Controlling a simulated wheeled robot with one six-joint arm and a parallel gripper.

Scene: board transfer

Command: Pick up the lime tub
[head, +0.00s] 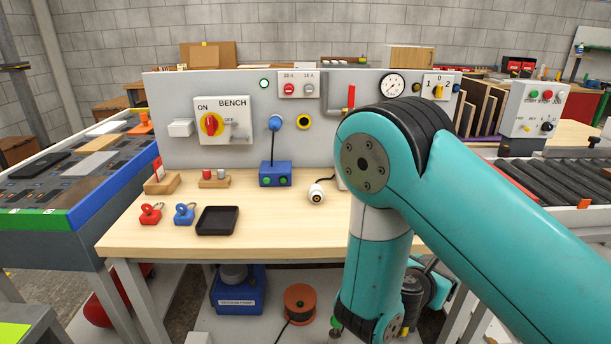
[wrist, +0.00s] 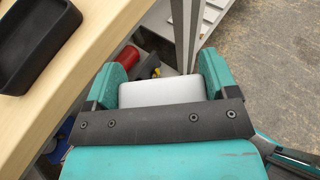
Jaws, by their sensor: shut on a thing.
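My gripper (wrist: 158,78) shows in the wrist view, its two teal fingers closed on the sides of a pale grey-white block (wrist: 160,92). The black palm plate hides the near part of the block. In the head view my arm reaches down in front of the bench, and the gripper is out of the frame. I see no clear lime tub. A flat lime-green patch (head: 14,333) shows at the bottom left corner of the head view, cut off by the frame; I cannot tell whether it is a tub.
The tray also shows in the wrist view (wrist: 35,40). A cable reel (head: 299,303) stands below. Bare floor lies right in the wrist view.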

